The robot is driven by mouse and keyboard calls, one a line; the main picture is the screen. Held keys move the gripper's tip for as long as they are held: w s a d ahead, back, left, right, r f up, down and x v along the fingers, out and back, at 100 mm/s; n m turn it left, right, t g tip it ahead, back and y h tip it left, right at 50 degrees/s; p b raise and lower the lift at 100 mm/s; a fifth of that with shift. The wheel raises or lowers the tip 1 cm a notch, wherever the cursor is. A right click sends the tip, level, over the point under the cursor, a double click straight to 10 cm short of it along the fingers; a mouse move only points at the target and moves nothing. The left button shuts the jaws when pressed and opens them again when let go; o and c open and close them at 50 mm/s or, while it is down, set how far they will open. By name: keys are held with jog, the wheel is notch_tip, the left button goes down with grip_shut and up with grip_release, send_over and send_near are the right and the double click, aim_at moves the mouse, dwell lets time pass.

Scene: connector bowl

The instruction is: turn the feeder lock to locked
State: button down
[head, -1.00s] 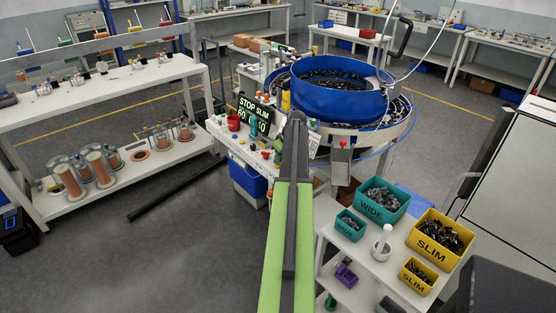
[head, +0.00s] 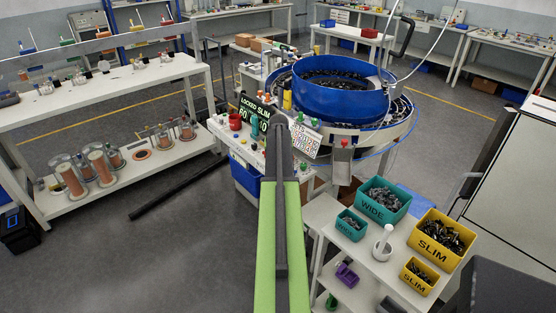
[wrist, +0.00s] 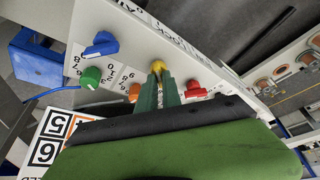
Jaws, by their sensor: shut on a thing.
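In the wrist view, a yellow knob (wrist: 157,65) stands on the pale control panel (wrist: 120,50), close to lettering that looks like LOCK. The dark green fingers of my gripper (wrist: 160,82) are shut on this knob. The knob's pointing direction is largely hidden by the fingers. My arm covers my gripper and the yellow knob in the head view.
On the panel, a blue knob (wrist: 101,45) and a green knob (wrist: 91,77) lie left of my fingers; a red knob (wrist: 195,89) is close on the right. The blue feeder bowl (head: 335,97) stands behind. Labelled bins sit on a cart (head: 350,263) at right.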

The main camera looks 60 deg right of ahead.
jog(key=shift+w+a+m, duration=0.2)
jog(key=shift+a+m, duration=0.1)
jog(key=shift+m, duration=0.1)
jog(key=c, duration=1.5)
grip_release()
jog(key=shift+d, duration=0.1)
jog(key=p+v, duration=1)
jog(key=v, duration=0.1)
jog(key=p+v, duration=0.6)
jog(key=shift+w+r, duration=0.25)
